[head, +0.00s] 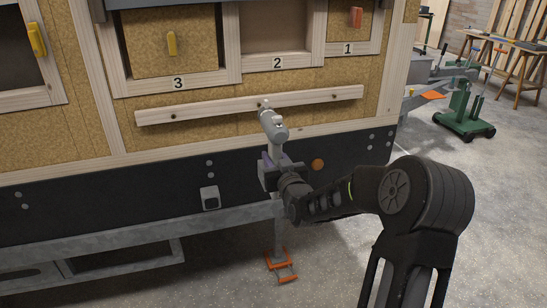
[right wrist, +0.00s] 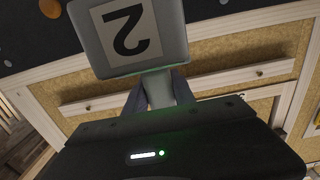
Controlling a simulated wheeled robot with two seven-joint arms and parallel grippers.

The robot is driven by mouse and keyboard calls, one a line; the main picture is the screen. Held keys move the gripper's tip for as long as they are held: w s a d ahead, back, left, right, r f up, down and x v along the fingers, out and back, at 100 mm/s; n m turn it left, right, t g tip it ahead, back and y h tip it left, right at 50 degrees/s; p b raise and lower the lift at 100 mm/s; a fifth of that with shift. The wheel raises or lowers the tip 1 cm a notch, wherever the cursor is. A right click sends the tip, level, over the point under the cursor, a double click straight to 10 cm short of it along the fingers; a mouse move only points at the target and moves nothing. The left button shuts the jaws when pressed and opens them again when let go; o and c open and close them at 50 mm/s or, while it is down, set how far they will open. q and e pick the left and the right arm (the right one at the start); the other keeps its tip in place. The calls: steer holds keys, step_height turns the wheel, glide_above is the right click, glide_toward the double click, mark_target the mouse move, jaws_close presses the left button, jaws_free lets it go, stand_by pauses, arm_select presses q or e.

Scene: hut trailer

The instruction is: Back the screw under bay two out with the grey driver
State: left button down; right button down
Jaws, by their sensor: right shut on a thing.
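The grey driver (head: 273,126) is upright in front of the trailer wall in the head view, its nose pointing at the pale wooden rail (head: 205,110) under bay two (head: 277,62). Its tip is at the rail's middle; I cannot tell whether it touches a screw there. My right gripper (head: 272,162) is shut around the driver's handle. In the right wrist view the fingers (right wrist: 158,92) hold the grey handle, and the driver's foot (right wrist: 175,55) carries an upside-down "2". The screw under bay two is hidden or too small to make out. My left gripper is not in view.
Bay three (head: 178,84) and bay one (head: 347,49) flank bay two. The rail's other screws show in the right wrist view at its left end (right wrist: 88,107) and right end (right wrist: 260,73). An orange-footed step (head: 281,265) is below. A green wheeled stand (head: 465,118) is at right.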

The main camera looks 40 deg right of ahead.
steer(key=shift+r, duration=0.2)
steer(key=s+d+b, duration=0.1)
steer(key=s+d, duration=0.4)
steer(key=s, duration=0.1)
steer(key=shift+b, duration=0.35)
steer(key=shift+d, duration=0.1)
stand_by(0.4)
steer(key=shift+r, duration=0.1)
steer(key=w+a+f+n+y+p, duration=0.1)
steer(key=a+y+p, duration=0.1)
steer(key=a, duration=0.9)
steer(key=w+a+f+n+y+p, duration=0.1)
steer(key=w+a+f+y+p, duration=0.1)
steer(key=a, duration=0.9)
steer(key=w+a+f+n+t+y+p, duration=0.1)
steer(key=a+p, duration=0.3)
steer(key=a, duration=0.8)
steer(key=shift+w+f+n+y, duration=0.15)
steer(key=shift+f+n+y, duration=0.1)
steer(key=shift+n+y, duration=0.15)
